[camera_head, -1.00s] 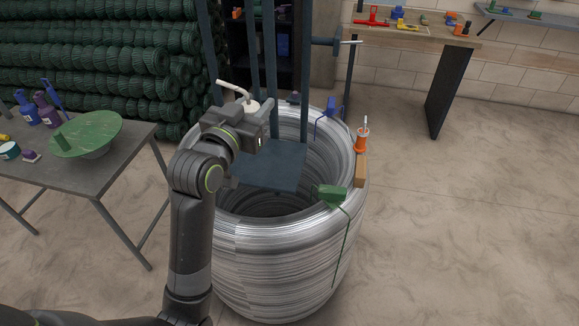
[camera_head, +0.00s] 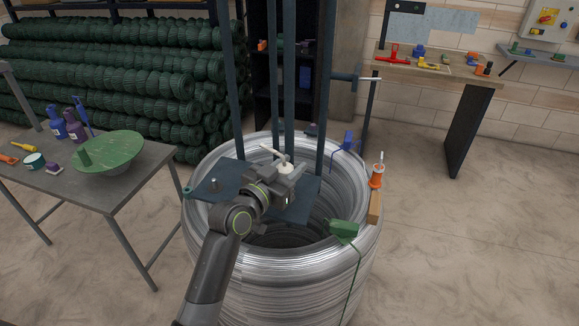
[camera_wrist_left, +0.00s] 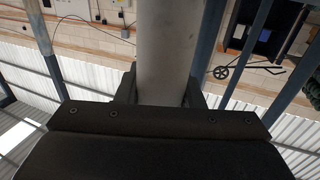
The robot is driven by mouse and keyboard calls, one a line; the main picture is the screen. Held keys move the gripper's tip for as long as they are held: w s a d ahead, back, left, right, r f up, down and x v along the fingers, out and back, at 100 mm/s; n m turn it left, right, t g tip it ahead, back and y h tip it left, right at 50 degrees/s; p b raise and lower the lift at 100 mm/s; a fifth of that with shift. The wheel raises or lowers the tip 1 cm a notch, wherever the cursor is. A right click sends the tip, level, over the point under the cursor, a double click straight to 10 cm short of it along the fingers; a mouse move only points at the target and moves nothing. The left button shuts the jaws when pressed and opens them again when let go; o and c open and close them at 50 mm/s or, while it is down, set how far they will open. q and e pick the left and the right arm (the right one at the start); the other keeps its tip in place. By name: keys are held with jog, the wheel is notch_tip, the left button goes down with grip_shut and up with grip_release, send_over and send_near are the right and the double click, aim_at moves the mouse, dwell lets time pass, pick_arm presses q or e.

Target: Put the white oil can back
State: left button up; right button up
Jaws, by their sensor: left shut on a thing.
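The white oil can (camera_head: 286,168), with a long pale spout pointing left, is held in the jaws of my left gripper (camera_head: 284,178). It looks roughly upright, over the blue-grey plate (camera_head: 222,184) of the frame above the wire coil. I cannot tell whether its base touches the plate. In the left wrist view the can's pale body (camera_wrist_left: 167,50) stands between the two dark fingers (camera_wrist_left: 160,88). My left arm hides part of the plate. My right gripper is out of view.
The large wire coil (camera_head: 225,270) surrounds the plate, with blue posts (camera_head: 282,80) behind. On its rim are an orange oil can (camera_head: 376,178), a wooden block (camera_head: 374,206), a green tool (camera_head: 343,229) and a blue tool (camera_head: 347,141). A grey table (camera_head: 60,182) stands left. Floor at right is clear.

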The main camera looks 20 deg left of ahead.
pick_arm(q)
jog(key=shift+f, duration=0.2)
jog(key=o, duration=1.1)
jog(key=shift+c, duration=0.2)
jog(key=shift+r, duration=0.1)
jog(key=shift+r, duration=0.1)
jog(key=b+v, duration=0.2)
jog(key=v, duration=1)
